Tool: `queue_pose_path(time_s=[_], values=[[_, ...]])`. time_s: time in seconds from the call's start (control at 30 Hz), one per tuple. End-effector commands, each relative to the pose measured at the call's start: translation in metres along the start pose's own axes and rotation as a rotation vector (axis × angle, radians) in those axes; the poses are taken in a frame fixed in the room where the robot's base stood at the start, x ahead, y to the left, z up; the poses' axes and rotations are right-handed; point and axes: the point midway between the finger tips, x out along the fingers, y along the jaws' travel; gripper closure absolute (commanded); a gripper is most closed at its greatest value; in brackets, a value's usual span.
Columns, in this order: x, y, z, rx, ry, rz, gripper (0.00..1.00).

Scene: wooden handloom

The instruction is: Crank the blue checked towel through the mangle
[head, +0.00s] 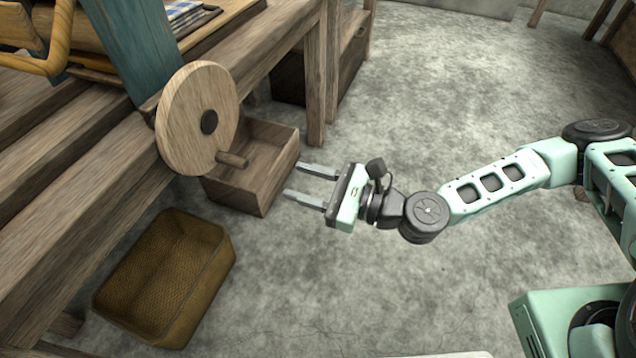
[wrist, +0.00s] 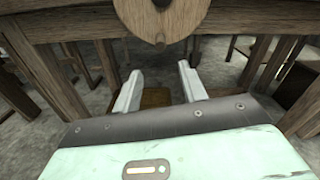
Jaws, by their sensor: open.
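The blue checked towel (head: 188,17) shows in part at the top of the head view, lying on a wooden board behind a teal post (head: 135,45). The mangle's round wooden crank wheel (head: 190,115) has a dark hub and a short peg handle (head: 233,160) low on its right side. My gripper (head: 310,182) is open and empty, to the right of the peg and apart from it, its fingers pointing left. In the wrist view the lower part of the wheel (wrist: 163,15) hangs ahead of and above my two spread fingers. The mangle's rollers cannot be clearly seen.
A wooden box (head: 265,190) stands behind and below the wheel. A woven basket (head: 165,275) sits on the floor at lower left. Wooden beams and legs (head: 318,75) frame the loom. The grey floor (head: 460,80) is open to the right.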

Motion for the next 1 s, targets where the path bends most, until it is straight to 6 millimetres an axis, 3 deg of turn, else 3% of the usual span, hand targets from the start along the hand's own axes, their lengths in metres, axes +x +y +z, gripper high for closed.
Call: queue_pose_path(time_s=[0.23,0.83,1.0], values=[[-0.022,-0.001,0.000,-0.001,0.000,-0.001,0.58],[-0.024,0.000,0.000,-0.001,0.000,0.000,0.58],[-0.027,0.026,-0.011,-0.138,0.070,0.150,0.58]])
